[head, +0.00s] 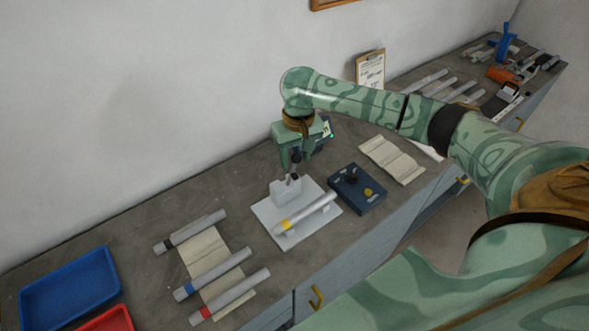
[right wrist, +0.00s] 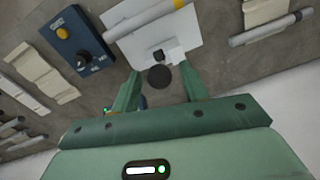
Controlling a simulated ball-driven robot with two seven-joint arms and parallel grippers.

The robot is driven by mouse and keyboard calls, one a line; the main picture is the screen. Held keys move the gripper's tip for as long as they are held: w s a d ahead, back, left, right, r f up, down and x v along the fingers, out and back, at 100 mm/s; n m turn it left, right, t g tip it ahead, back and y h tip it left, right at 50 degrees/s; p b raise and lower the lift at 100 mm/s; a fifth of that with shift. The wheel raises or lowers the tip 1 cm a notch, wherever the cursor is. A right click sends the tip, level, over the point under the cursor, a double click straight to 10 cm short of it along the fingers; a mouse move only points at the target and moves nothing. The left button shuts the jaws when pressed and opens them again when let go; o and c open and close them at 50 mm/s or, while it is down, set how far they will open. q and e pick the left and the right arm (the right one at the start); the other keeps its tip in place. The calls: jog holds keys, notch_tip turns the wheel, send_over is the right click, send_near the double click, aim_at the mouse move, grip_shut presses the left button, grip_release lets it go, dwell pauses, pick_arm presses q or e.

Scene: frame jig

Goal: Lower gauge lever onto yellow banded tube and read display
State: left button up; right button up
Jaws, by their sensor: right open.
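The yellow banded tube (head: 312,210) lies across supports on a white plate (head: 263,213); its yellow band is at the left end. It also shows at the top of the right wrist view (right wrist: 150,14). Behind it stands a white block (head: 284,192) with the lever's dark knob (right wrist: 159,77) above. My right gripper (head: 291,164) is open above the plate, pointing down. In the right wrist view the knob shows between its fingers; I cannot tell whether they touch it. A small lit screen (head: 327,129) is partly hidden behind my right gripper; its reading is illegible. My left gripper is out of view.
A dark blue box (head: 357,188) with a black knob and yellow button stands right of the plate.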

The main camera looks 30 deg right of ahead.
aim_at(293, 174)
jog(key=shift+a+f+b, duration=0.1)
jog(key=shift+f+b, duration=0.25)
jog(key=shift+f, duration=1.65)
jog(key=shift+s, duration=0.1)
